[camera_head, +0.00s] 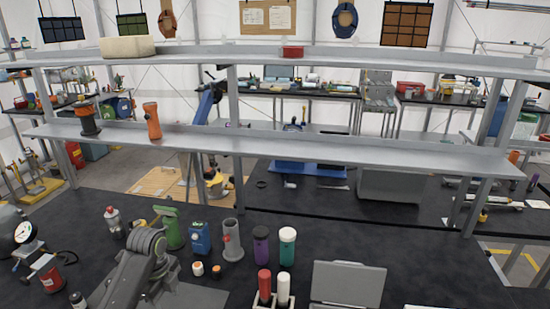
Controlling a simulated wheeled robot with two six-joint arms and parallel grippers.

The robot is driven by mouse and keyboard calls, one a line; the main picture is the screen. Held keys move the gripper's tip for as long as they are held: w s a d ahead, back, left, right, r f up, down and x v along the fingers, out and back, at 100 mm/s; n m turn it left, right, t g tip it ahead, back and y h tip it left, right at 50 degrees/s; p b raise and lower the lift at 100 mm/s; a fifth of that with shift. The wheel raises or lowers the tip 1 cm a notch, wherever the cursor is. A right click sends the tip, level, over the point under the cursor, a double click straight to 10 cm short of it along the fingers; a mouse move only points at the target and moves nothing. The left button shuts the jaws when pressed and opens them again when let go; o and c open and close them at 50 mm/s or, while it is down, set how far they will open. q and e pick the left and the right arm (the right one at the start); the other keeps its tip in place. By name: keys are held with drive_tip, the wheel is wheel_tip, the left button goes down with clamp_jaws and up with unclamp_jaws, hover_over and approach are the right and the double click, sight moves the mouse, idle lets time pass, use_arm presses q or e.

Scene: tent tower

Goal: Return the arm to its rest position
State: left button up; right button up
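A grey jointed arm (136,268) rises from the lower left over the black worktable, with a ribbed joint at its top; it looks like my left arm, folded. No fingertips of my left gripper can be made out. My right arm and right gripper do not show. No held object can be seen.
Close around the arm stand a green tool (172,228), a blue box (201,238), a grey cylinder (232,240) and small orange-capped jars (198,268). Purple (261,246) and teal (287,246) bottles and a grey case (346,284) stand further right. A two-level shelf (330,148) spans behind.

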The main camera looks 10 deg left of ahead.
use_arm(q)
drive_tip(key=s+d+f+n, duration=0.1)
drive_tip(key=s+f+n, duration=0.45)
drive_tip(key=s, duration=0.25)
drive_tip(key=s+d+r+n+t+y, duration=0.2)
drive_tip(key=s+n+t, duration=0.1)
drive_tip(key=s+n, duration=1.5)
drive_tip(key=s+a+f+m+b, duration=0.1)
drive_tip(key=s+f+b, duration=0.15)
drive_tip(key=f, duration=1.35)
drive_tip(key=s+a+f+m+b, duration=0.1)
drive_tip(key=s+f+m+b, duration=0.15)
drive_tip(key=f, duration=1.35)
drive_tip(key=s+f+g+b, duration=0.1)
drive_tip(key=s+f+b, duration=0.1)
drive_tip(key=s+f, duration=0.4)
drive_tip(key=s+d+f+g+h+b, duration=0.1)
drive_tip(key=s+f+b, duration=0.2)
drive_tip(key=s+f, duration=0.4)
wheel_tip(320, 180, down, 6)
drive_tip(key=shift+s+d+f+n, duration=0.1)
drive_tip(key=shift+s+d+n, duration=0.15)
drive_tip(key=shift+s+n, duration=0.05)
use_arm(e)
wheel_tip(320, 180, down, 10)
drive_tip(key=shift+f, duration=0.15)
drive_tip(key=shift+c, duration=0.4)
